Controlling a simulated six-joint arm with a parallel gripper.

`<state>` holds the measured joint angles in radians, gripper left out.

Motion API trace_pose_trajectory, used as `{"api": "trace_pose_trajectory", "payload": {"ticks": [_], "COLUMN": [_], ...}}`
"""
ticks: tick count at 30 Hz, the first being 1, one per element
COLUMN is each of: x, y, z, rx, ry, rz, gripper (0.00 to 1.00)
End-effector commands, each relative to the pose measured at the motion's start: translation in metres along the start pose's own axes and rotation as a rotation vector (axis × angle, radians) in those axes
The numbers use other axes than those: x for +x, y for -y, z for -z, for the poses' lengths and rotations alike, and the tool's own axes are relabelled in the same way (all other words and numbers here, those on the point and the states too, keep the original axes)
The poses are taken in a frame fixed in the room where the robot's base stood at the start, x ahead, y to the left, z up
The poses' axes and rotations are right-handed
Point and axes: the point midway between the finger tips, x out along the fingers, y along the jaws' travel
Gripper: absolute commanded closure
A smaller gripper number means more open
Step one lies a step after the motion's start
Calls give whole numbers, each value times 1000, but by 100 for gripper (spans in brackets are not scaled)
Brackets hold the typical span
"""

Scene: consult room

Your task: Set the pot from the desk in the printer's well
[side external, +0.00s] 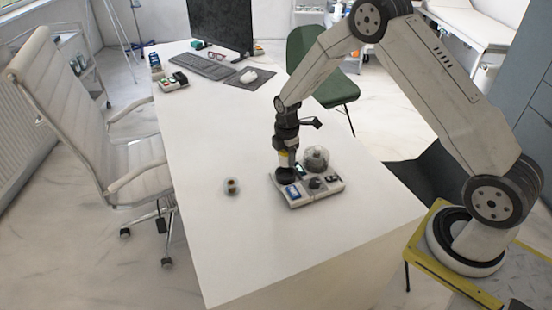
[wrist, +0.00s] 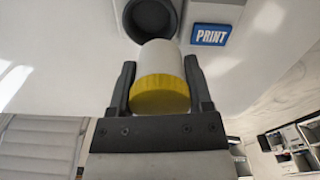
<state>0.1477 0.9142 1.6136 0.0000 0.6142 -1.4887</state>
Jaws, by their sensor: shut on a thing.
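The pot (wrist: 160,85) is white with a yellow end. My gripper (wrist: 158,85) is shut on it, one finger on each side, and its yellow end faces the wrist camera. In the side view my gripper (side external: 284,153) points down over the left part of the printer (side external: 320,193). The printer's well (wrist: 152,18) is a dark round ring, also in the side view (side external: 285,174) just below the pot. In the wrist view the pot's far end overlaps the ring's near edge. I cannot tell whether it touches or enters the well.
A blue PRINT label (wrist: 211,35) sits beside the well. A rounded grey dome (side external: 316,158) stands at the printer's back right. The desk (side external: 240,240) is clear in front; a keyboard (side external: 203,66) and monitor are at the back.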

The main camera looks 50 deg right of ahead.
Motion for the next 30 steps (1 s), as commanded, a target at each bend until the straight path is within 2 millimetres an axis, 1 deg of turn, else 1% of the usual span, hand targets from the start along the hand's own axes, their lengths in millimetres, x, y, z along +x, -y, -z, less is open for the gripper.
{"api": "trace_pose_trajectory", "payload": {"ticks": [1,5,17,30], "x": [1,2,5,28], "y": [-4,-10,-11,-11], "z": [-4,-9,-10,-10], "rx": [3,4,3,4], "ry": [0,0,0,1], "rz": [-1,0,0,-1], "gripper": [92,92,92,92]}}
